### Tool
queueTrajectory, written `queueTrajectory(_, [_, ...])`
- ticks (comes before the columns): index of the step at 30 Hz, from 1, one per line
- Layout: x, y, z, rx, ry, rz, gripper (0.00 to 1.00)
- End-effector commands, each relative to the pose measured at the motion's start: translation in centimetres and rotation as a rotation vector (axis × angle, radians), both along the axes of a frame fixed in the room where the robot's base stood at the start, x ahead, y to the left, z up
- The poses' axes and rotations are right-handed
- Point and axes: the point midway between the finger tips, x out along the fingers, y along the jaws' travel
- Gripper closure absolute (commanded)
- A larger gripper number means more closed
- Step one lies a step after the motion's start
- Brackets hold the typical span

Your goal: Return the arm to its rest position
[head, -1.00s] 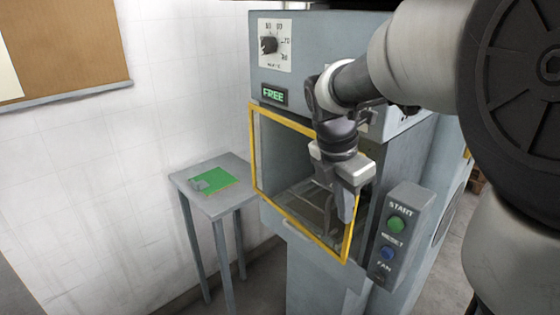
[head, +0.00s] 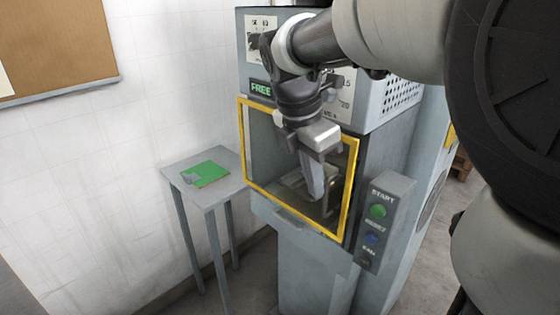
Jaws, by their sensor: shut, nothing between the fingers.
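My gripper (head: 314,192) hangs in front of the yellow-framed opening of a grey machine (head: 312,262), pointing down. Its fingers are together and nothing shows between them. My forearm reaches in from the upper right and hides part of the machine's upper panel. From this view I cannot tell whether the fingertips are inside the opening or just in front of it. Part of the chamber floor behind the gripper is hidden.
The yellow frame (head: 352,187) edges the opening. A control box (head: 383,210) with a green and a blue button juts out at its right. A small grey table (head: 212,197) with a green pad (head: 208,178) stands at the left. A white wall is behind.

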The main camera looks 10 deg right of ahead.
Motion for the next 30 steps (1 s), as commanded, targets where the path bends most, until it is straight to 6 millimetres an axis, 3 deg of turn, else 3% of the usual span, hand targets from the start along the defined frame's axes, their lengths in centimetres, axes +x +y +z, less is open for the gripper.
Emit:
queueTrajectory(3, [-0.2,0.4,1.9,0.001,-0.002,0.002,1.0])
queueTrajectory(8, [-0.5,0.7,3.1,0.004,-0.008,-0.013,1.0])
queueTrajectory(11, [-1.6,0.6,3.8,0.027,-0.051,-0.11,1.0])
queueTrajectory(14, [-3.7,0.5,4.6,0.089,-0.144,-0.335,1.0])
queueTrajectory(21, [-10.2,0.5,5.0,0.378,-0.397,-1.129,1.0])
queueTrajectory(27, [-13.4,0.8,3.9,0.614,-0.476,-1.645,1.0])
queueTrajectory(30, [-14.2,0.9,3.4,0.681,-0.483,-1.784,1.0])
